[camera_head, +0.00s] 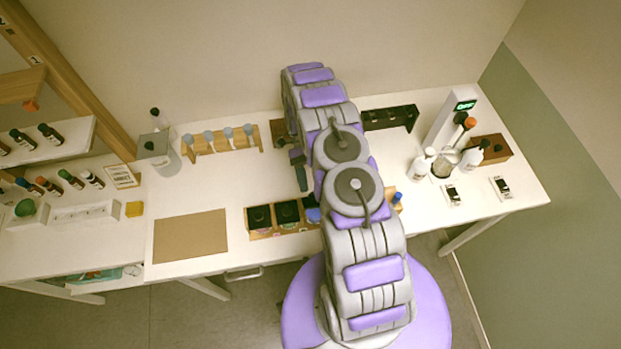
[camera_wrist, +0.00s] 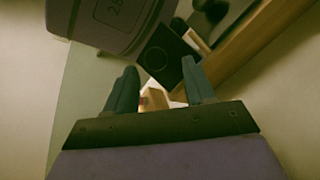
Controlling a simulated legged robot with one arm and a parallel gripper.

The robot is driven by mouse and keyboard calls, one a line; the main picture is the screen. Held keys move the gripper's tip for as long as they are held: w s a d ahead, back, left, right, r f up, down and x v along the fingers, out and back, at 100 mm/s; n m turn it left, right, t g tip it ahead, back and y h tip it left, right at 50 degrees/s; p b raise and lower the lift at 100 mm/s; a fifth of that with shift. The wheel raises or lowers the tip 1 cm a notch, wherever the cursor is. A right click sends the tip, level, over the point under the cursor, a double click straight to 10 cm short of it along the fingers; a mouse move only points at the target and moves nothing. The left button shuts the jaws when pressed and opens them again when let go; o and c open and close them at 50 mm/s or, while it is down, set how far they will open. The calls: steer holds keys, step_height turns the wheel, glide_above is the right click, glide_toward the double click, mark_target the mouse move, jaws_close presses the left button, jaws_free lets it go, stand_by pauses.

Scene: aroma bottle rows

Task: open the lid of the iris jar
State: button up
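I cannot read which is the iris jar. My gripper (camera_head: 301,174) is above the table, behind the jars and apart from them, partly hidden by my arm. In the wrist view my gripper (camera_wrist: 158,66) has its two dark fingers apart with nothing held. A dark square face with a ring (camera_wrist: 163,55) shows beyond the fingertips; I cannot tell what it is.
A wooden rack with blue-grey-topped items (camera_head: 222,141) stands behind. A brown mat (camera_head: 190,237) lies left of the jars. The table between mat and rack is clear.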

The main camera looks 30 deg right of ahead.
steer(key=shift+w, duration=0.1)
steer(key=s+a+r+p, duration=0.1)
steer(key=s+r, duration=0.1)
steer(key=s, duration=0.6)
steer(key=s+a+r+p, duration=0.1)
steer(key=s+a+r, duration=0.1)
steer(key=s, duration=0.5)
steer(key=shift+s+r+p, duration=0.3)
steer(key=shift+s+r, duration=0.05)
steer(key=shift+r, duration=0.05)
stand_by(0.5)
steer(key=shift+w, duration=0.15)
